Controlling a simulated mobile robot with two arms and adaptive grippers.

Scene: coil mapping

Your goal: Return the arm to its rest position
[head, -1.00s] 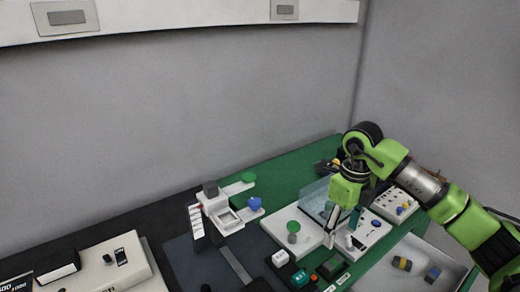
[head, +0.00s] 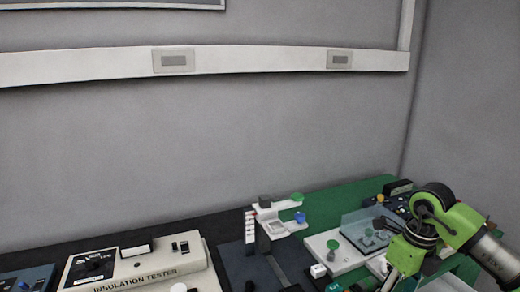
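My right arm comes in from the right edge in green and dark grey. Its gripper (head: 392,282) points down at the lower right, over or in front of the white panels. Its fingertips are at the bottom edge of the view, so I cannot tell whether it is open or shut. I see nothing clearly held in it. My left gripper is not in view.
A white insulation tester (head: 140,268) sits at the lower left. A white coil fixture with green and blue knobs (head: 275,222) stands mid-bench. A clear upright panel (head: 365,230) is beside the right gripper. Grey walls rise behind the bench.

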